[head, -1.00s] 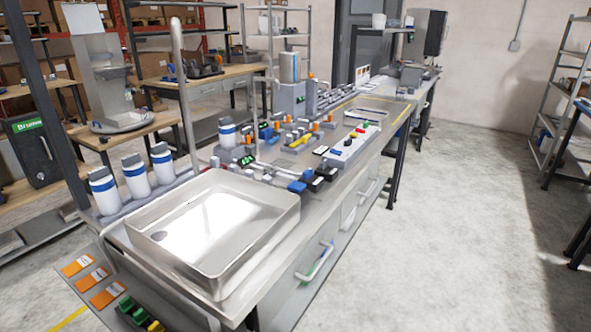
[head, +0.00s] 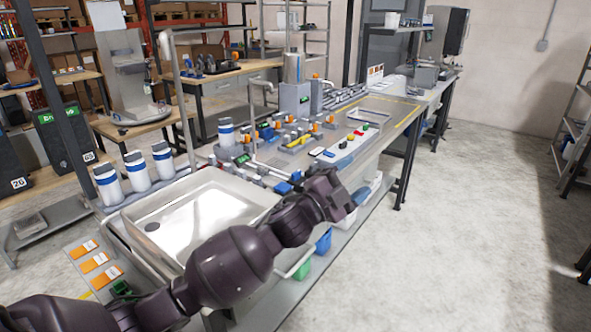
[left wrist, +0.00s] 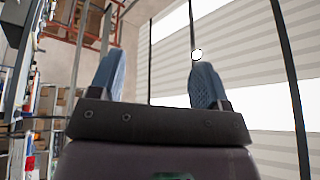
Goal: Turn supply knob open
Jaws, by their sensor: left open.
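The work bench (head: 385,150) carries small fittings with blue, orange and yellow parts (head: 297,140); I cannot tell which one is the supply knob. A light panel with coloured buttons (head: 343,147) lies near its front edge. My left gripper (head: 335,190) is at the bench's front edge, beyond the sink, and the wrist hides part of the front fittings. In the left wrist view its two blue-grey fingers are apart, with nothing between them (left wrist: 153,80). The fingers point up towards the ceiling and a bright slatted surface. My right gripper is not in view.
A steel sink (head: 160,228) is behind my left arm. Several white bottles with blue bands (head: 137,172) stand along its left rim. A thin pipe (head: 181,95) rises behind it. A green bin (head: 301,270) and a blue bin (head: 323,241) are below the bench.

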